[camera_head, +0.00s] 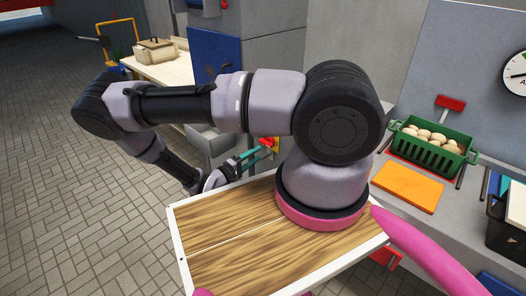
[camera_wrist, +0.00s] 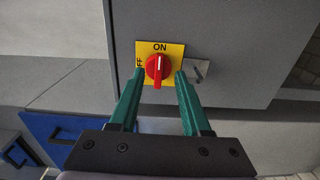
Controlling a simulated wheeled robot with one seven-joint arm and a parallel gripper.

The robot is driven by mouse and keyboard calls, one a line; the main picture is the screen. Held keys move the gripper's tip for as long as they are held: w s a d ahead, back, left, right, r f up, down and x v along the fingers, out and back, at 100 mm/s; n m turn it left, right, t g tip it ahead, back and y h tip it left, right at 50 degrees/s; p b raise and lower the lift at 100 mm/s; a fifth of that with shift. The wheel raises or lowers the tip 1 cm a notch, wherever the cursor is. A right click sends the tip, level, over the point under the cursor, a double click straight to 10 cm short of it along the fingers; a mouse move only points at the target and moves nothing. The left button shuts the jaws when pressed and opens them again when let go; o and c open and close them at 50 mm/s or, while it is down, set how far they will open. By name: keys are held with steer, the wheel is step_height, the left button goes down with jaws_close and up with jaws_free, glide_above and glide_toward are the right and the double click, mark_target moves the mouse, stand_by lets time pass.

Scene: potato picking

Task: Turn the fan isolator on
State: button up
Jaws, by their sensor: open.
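The fan isolator is a red rotary knob (camera_wrist: 157,70) on a yellow plate (camera_wrist: 175,49), fixed to a grey panel. Its handle stands about upright in the wrist view, and its white mark points up at the word ON. A label at the plate's left edge is partly hidden and reads as the end of OFF. My gripper (camera_wrist: 159,74) is open, with one green finger on each side of the knob. I cannot tell whether either finger touches it. In the head view my gripper (camera_head: 255,156) reaches the red and yellow isolator (camera_head: 268,142), partly hidden by my arm.
A small metal plate (camera_wrist: 197,71) sits right of the isolator. A blue drawer front (camera_wrist: 55,137) is at lower left. In the head view a green crate of potatoes (camera_head: 430,151) and an orange board (camera_head: 408,187) lie on the right counter. The paved floor at left is clear.

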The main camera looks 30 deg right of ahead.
steer(key=shift+v, duration=2.25)
